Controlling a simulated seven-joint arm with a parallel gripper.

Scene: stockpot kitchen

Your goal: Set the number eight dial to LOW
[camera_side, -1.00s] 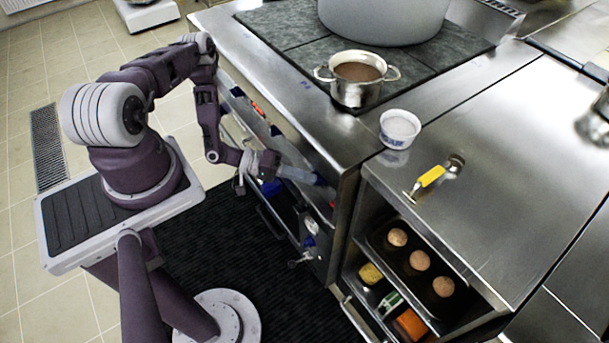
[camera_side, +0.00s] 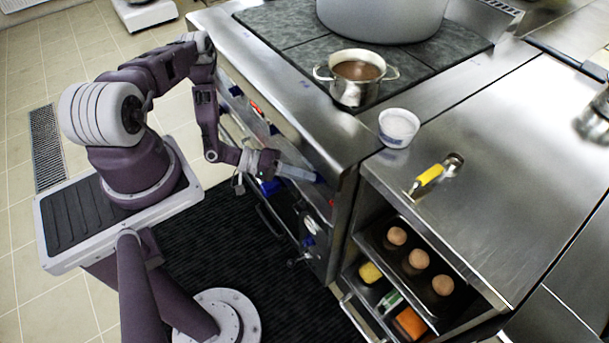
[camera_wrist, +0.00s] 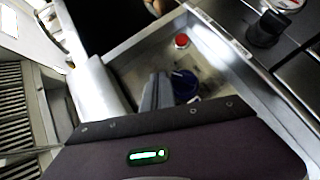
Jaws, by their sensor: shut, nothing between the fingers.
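My gripper (camera_side: 316,178) is shut and empty, with its fingers at the stove's front panel below the worktop edge. In the wrist view the fingers (camera_wrist: 158,90) sit just left of a dark blue dial (camera_wrist: 185,85) and overlap part of it. I cannot tell whether they touch it. A black dial (camera_wrist: 267,28) is at the upper right of that view. Dial numbers and the LOW mark are too small to read, so I cannot tell which dial is number eight.
A red button (camera_wrist: 181,41) is above the blue dial in the wrist view. The pot of brown liquid (camera_side: 358,80) and a white bowl (camera_side: 398,128) stand above the panel. A yellow-handled tool (camera_side: 430,177) lies on the steel counter (camera_side: 500,150).

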